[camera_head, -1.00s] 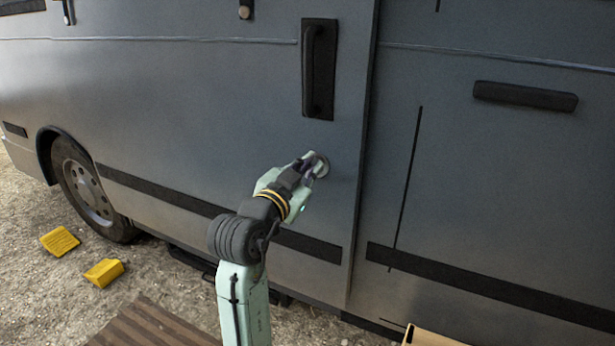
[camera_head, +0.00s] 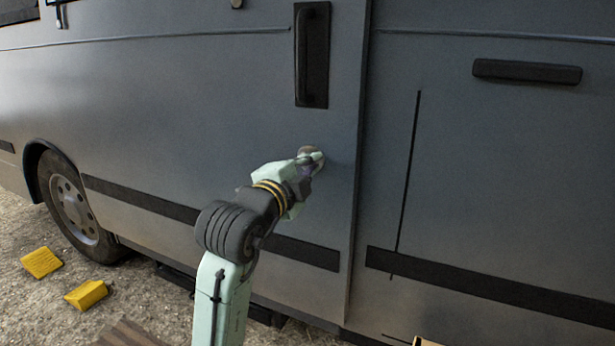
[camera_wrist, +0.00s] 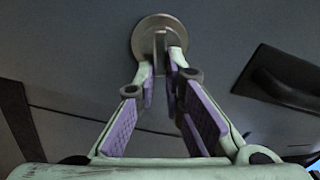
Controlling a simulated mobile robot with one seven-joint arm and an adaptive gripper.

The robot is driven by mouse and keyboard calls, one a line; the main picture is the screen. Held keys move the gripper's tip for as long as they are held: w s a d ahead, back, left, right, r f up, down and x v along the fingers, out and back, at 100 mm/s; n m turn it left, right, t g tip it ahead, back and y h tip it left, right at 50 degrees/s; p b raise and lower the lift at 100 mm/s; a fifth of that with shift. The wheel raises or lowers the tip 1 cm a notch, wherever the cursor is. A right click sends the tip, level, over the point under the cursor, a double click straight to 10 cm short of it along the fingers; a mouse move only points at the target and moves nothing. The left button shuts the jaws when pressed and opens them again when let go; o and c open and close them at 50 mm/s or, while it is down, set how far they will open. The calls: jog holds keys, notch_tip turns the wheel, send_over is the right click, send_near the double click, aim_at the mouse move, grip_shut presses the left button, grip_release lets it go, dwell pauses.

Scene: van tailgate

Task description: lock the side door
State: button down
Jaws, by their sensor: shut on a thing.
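The grey side door (camera_head: 220,110) fills the middle of the head view and looks closed against the body. Its round metal lock (camera_head: 309,150) sits below the black door handle (camera_head: 312,55). In the wrist view the lock (camera_wrist: 150,22) is a metal disc with a thin upright turn-piece (camera_wrist: 160,48). My gripper (camera_head: 312,161) is at the lock, partly covering it in the head view. In the wrist view the fingertips (camera_wrist: 161,62) lie on either side of the turn-piece and are shut on it. Whether the bolt is thrown cannot be seen.
A second black handle (camera_head: 527,71) is on the panel to the right, past a vertical seam. Two yellow wheel chocks (camera_head: 42,262) lie on the gravel near the wheel (camera_head: 75,205). A brown slatted surface (camera_head: 130,335) shows at the bottom edge.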

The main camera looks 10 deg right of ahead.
jog(key=shift+f+m+b, duration=0.15)
jog(key=shift+m+b, duration=0.4)
jog(key=shift+m, duration=0.2)
jog(key=shift+f+m+b, duration=0.15)
jog(key=shift+m+b, duration=0.35)
jog(key=shift+m, duration=0.25)
jog(key=c, duration=1.7)
grip_release()
jog(key=v, duration=1.2)
